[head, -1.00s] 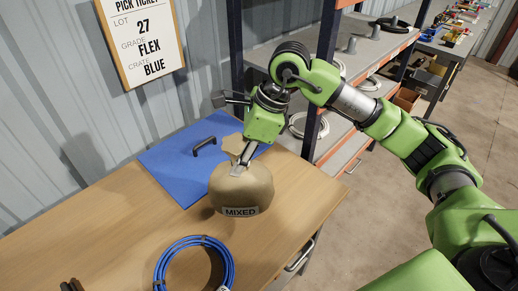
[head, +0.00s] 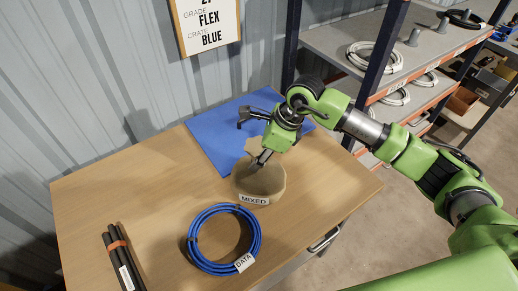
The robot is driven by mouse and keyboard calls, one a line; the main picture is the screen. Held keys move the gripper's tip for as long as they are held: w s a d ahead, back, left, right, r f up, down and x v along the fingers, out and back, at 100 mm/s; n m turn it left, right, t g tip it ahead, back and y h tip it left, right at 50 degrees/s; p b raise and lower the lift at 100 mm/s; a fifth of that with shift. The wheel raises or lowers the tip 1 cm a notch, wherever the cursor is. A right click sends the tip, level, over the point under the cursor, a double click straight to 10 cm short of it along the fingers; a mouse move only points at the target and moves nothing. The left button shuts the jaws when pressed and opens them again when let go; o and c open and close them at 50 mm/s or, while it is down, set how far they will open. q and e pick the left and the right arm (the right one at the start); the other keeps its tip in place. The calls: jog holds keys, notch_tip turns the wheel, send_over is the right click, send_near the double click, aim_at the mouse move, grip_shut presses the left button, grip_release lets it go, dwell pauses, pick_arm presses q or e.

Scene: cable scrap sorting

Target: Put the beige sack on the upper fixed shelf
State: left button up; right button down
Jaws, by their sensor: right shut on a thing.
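The beige sack (head: 262,185) carries a MIXED label and is at the right part of the wooden table, by the near edge of the blue mat. My right gripper (head: 262,160) is shut on the top of the sack, its fingers pointing down. I cannot tell whether the sack touches the table. The shelf unit stands to the right; its upper grey shelf (head: 335,42) and a lower shelf with an orange edge (head: 410,112) show. My left gripper is not in view.
A blue cable coil (head: 192,250) with a DATA tag lies on the wooden table (head: 110,195). Black rods with an orange band (head: 121,258) lie at its left. White coils (head: 374,57) and grey pegs sit on the upper shelf. The blue mat (head: 212,140) lies behind the sack.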

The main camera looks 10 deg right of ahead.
jog(key=shift+r, duration=0.2)
jog(key=shift+a+f, duration=0.1)
jog(key=shift+f, duration=0.05)
jog(key=c, duration=1.6)
grip_release()
jog(key=shift+s, duration=0.1)
